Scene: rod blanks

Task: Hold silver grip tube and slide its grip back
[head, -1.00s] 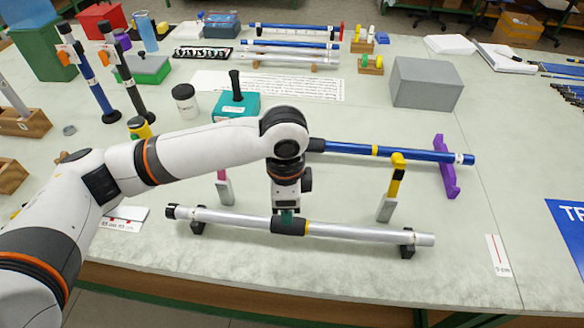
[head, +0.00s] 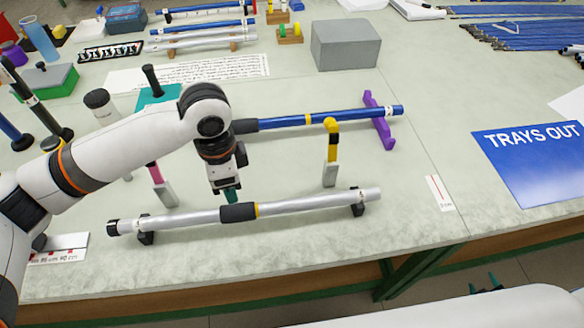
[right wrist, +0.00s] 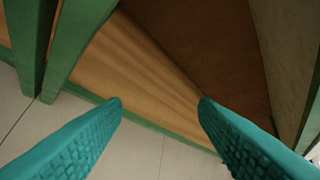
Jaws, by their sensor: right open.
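The silver grip tube (head: 310,206) lies across two black supports near the table's front edge in the head view. Its black grip (head: 238,212) is around the middle, with a yellow band at the grip's right end. My left gripper (head: 231,196) points down at the grip from just behind or above it. Its teal fingers are small and partly hidden, so I cannot tell whether they are open or touching the grip. My right gripper (right wrist: 160,101) is open and empty in the right wrist view. It faces the table's underside and the floor.
A blue tube (head: 280,121) lies behind, at a purple support (head: 380,122). A yellow-topped post (head: 331,155) stands between the tubes. A grey block (head: 345,45) and a blue "TRAYS OUT" sheet (head: 530,160) are further off. The table right of the silver tube is mostly clear.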

